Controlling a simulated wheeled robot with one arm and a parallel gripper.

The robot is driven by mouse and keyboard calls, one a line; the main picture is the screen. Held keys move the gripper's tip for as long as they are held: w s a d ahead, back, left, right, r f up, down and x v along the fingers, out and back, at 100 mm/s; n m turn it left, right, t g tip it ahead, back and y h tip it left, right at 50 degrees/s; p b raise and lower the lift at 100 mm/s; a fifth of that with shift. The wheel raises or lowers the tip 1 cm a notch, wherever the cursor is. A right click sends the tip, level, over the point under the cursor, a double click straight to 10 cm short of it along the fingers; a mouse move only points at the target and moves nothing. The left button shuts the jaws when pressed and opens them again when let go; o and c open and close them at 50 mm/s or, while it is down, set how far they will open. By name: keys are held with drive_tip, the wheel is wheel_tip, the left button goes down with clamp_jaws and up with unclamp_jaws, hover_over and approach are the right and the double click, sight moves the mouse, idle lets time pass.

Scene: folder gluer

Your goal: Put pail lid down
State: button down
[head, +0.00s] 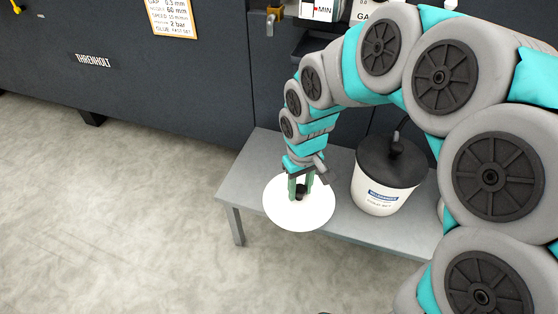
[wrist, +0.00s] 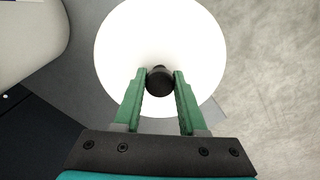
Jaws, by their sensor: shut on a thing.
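The pail lid (head: 318,212) is a white round disc with a dark knob (wrist: 160,81) at its centre. My gripper (head: 300,192) has its green fingers shut on the knob, and the wrist view shows the fingers (wrist: 161,84) on either side of it. The lid is over the front left part of the grey bench (head: 262,160), with its near edge past the bench's front edge. I cannot tell whether it touches the bench top. To its right stands a white pail (head: 378,193) with a dark top, apart from the lid in the head view.
The dark machine (head: 150,70) stands behind the bench. A small tap (head: 273,17) sticks out above the bench. The bench's left end is bare, and the pail's pale side (wrist: 25,40) is close by at the left of the wrist view. Open floor (head: 110,220) lies to the left.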

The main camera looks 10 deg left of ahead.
drive_tip(key=w+a, duration=0.2)
drive_tip(key=w, duration=0.1)
drive_tip(key=w+a+f, duration=0.1)
drive_tip(key=w+a, duration=0.2)
drive_tip(key=w, duration=0.1)
drive_tip(key=w+a, duration=0.3)
drive_tip(key=shift+w+f, duration=0.15)
drive_tip(key=shift+w, duration=0.15)
drive_tip(key=shift+f+b, duration=0.4)
drive_tip(key=shift+f, duration=1.35)
drive_tip(key=shift+d+f, duration=0.1)
drive_tip(key=shift+c, duration=2.3)
unclamp_jaws()
wheel_tip(320, 180, up, 8)
drive_tip(key=shift+f+p, duration=0.15)
drive_tip(key=shift+p, duration=0.15)
